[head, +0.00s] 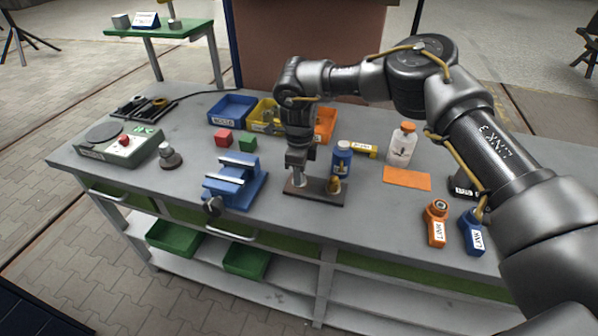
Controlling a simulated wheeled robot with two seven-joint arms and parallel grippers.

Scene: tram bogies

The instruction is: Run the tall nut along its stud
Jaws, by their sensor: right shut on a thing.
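A dark base plate (315,195) lies on the grey workbench, near its front edge. A silver upright piece (299,180), which looks like the tall nut on its stud, stands at the plate's left end. A brass-coloured piece (333,185) stands at the plate's right end. My right gripper (298,170) points down over the left end and is shut on the top of the silver piece. The fingers hide its upper part, and the stud's thread cannot be made out. My left gripper is not in view.
A blue vise (236,182) stands close left of the plate. An orange mat (407,178) and a white bottle (401,146) are to the right. Bins, including a blue one (232,110), stand behind.

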